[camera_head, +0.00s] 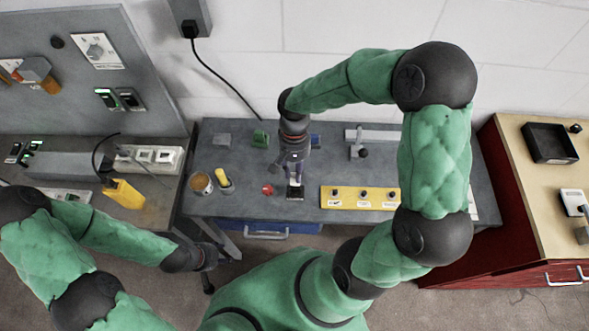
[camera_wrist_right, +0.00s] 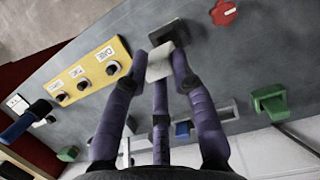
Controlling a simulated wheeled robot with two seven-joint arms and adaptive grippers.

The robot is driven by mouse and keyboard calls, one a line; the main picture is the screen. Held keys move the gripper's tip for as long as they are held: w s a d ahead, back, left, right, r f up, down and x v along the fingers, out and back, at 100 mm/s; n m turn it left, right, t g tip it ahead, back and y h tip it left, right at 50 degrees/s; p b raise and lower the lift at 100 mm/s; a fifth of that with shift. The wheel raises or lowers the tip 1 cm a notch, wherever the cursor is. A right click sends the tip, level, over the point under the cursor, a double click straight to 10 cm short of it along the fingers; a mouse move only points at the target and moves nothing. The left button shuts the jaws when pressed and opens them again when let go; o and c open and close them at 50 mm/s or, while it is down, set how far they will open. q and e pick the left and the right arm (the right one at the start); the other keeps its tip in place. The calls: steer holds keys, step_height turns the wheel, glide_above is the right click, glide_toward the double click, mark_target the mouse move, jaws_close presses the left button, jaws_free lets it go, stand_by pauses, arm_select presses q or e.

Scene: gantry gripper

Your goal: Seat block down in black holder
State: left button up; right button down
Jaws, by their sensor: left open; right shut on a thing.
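The block is a small pale grey piece (camera_wrist_right: 160,62), seen in the right wrist view between the fingertips of my right gripper (camera_wrist_right: 161,68). The purple fingers are shut on it. The black holder (camera_wrist_right: 169,32) is a dark square piece on the grey table, just beyond the block in that view. The block's far end overlaps the holder's near edge; I cannot tell if they touch. In the head view my right gripper (camera_head: 295,170) points down above the black holder (camera_head: 295,193), hiding most of the block. My left gripper (camera_head: 207,258) is open and empty, off the table's front left.
On the grey table (camera_head: 240,205), a yellow panel with knobs (camera_head: 345,200) lies right of the holder and a red knob (camera_head: 267,188) lies left. A tan can (camera_head: 201,182) and yellow piece (camera_head: 223,181) stand further left. A green block (camera_head: 260,138) sits behind.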

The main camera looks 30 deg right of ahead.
steer(key=shift+f+b, duration=1.65)
steer(key=shift+f, duration=0.9)
steer(key=shift+f+b, duration=1)
steer(key=shift+f, duration=0.45)
steer(key=c, duration=1)
jaws_free()
steer(key=shift+o, duration=0.2)
steer(key=shift+r, duration=0.1)
steer(key=v, duration=1.2)
steer(key=shift+s, duration=0.1)
